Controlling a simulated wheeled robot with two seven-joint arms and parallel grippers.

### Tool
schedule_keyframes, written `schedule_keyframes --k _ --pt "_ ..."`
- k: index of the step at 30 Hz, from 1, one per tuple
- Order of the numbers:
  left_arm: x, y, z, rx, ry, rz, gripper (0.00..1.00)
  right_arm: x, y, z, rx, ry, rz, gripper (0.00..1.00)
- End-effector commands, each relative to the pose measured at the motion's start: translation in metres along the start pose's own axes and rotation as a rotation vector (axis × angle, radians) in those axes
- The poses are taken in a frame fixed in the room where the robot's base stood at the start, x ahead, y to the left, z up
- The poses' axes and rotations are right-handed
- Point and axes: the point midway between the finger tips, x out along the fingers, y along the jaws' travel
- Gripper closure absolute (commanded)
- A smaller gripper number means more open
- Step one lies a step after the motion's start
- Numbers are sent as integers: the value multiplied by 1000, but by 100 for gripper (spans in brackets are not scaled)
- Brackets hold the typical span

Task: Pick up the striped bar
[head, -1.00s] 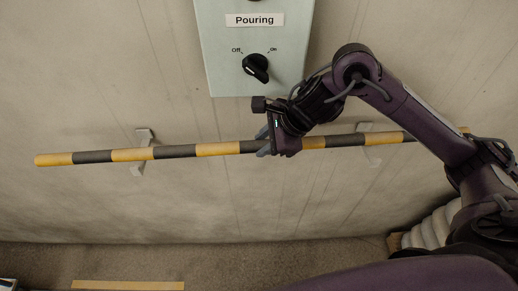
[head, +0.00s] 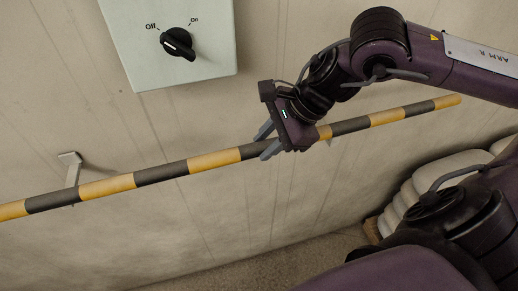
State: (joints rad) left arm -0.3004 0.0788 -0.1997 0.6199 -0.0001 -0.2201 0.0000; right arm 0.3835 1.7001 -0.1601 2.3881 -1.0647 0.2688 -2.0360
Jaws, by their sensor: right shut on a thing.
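The striped bar (head: 216,160) is a long yellow-and-black rod. It runs across the head view in front of the wall, from the left edge up to the right, and its left end is out of view. My right gripper (head: 268,143) is shut on the bar near its middle, with its two grey fingers on either side of a dark band. A grey bracket (head: 71,172) on the wall shows behind the bar at the left. I cannot tell whether the bar rests in it. My left gripper is not in view.
A pale control box (head: 205,60) with a black Off/On knob (head: 177,43) is on the wall above the bar. Pale stacked sacks (head: 430,183) lie at the lower right. The floor (head: 290,262) shows along the bottom. The wall below the bar is clear.

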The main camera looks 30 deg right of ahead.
Motion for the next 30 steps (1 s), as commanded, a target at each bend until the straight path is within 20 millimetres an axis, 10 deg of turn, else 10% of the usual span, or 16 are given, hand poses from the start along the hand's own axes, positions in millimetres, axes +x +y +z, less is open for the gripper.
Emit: schedule_keyframes --k 30 --pt "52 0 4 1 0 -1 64 -28 24 -39 -12 3 5 100"
